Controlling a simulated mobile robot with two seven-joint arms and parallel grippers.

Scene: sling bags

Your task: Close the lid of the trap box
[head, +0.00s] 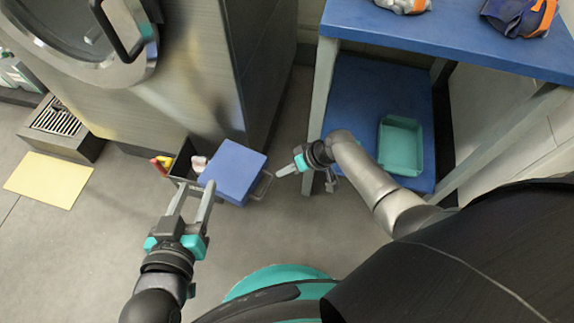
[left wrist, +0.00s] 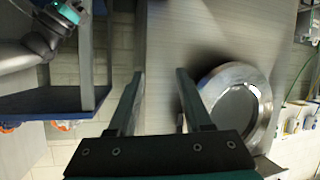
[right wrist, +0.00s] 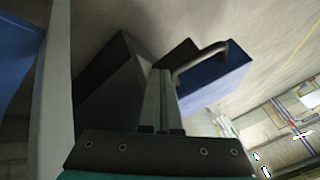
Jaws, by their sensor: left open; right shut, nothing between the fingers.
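The trap box (head: 184,158) is a dark open box on the floor against the steel machine. Colourful items show in its opening. A blue panel (head: 233,168), which looks like its lid, is at the box's right side and leaves the left part uncovered. A metal handle (head: 263,186) is at its right edge. In the right wrist view the blue panel (right wrist: 216,82) and handle (right wrist: 200,57) lie just beyond the fingers. My left gripper (head: 196,187) is open and empty, in front of the box. My right gripper (head: 279,173) is shut and empty, just right of the handle.
A blue table with a lower shelf (head: 362,85) stands at the right, its leg close to my right gripper. A teal tray (head: 400,147) sits on the shelf. The floor in front is clear.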

